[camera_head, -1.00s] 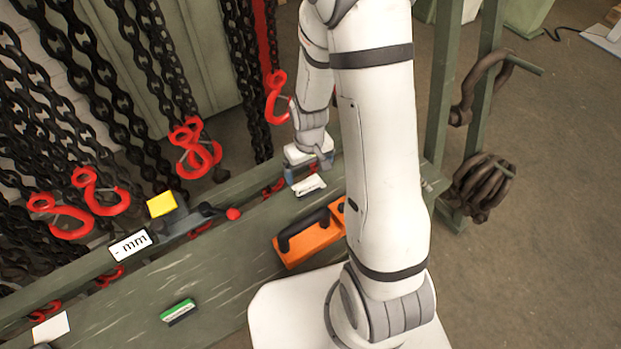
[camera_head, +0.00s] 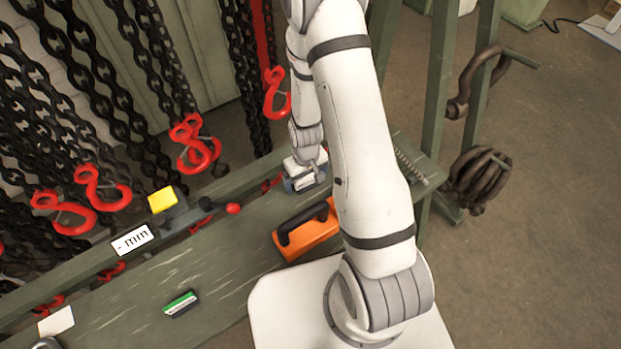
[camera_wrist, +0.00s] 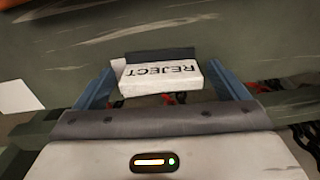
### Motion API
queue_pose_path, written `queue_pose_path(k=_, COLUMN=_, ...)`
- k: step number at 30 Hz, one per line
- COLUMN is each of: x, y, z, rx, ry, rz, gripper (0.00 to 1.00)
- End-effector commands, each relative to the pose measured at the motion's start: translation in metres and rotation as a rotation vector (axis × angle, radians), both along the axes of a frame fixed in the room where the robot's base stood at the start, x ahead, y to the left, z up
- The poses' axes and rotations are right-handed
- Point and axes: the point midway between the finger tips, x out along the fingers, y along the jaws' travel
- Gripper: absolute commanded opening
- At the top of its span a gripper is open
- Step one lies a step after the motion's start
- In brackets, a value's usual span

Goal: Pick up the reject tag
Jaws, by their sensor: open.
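The reject tag (camera_wrist: 163,76) is a white block with black REJECT lettering, upside down in the wrist view, with a dark strip along its far side. My gripper (camera_wrist: 158,70) is open, with one blue finger on each side of the tag. I cannot tell whether either finger touches it. In the head view my gripper (camera_head: 305,182) is low over the green bench, beyond the orange case, and the tag is hidden there.
An orange case (camera_head: 305,238) with a black handle lies close to my gripper. A green-and-white block (camera_head: 181,304), a yellow block (camera_head: 162,200) and a "mm" display (camera_head: 132,240) are to the left. Chains with red hooks (camera_head: 196,150) hang behind the bench. A spring (camera_head: 410,166) lies right.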

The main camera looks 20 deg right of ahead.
Motion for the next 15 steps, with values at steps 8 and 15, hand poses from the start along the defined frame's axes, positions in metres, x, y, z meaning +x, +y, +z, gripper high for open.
queue_pose_path(k=8, x=-0.0001, y=0.0003, z=-0.0003, rx=0.000, ry=0.000, rz=0.001, gripper=0.88)
queue_pose_path(k=15, x=-0.0001, y=0.0006, z=-0.0002, rx=0.000, ry=0.000, rz=0.001, gripper=0.68)
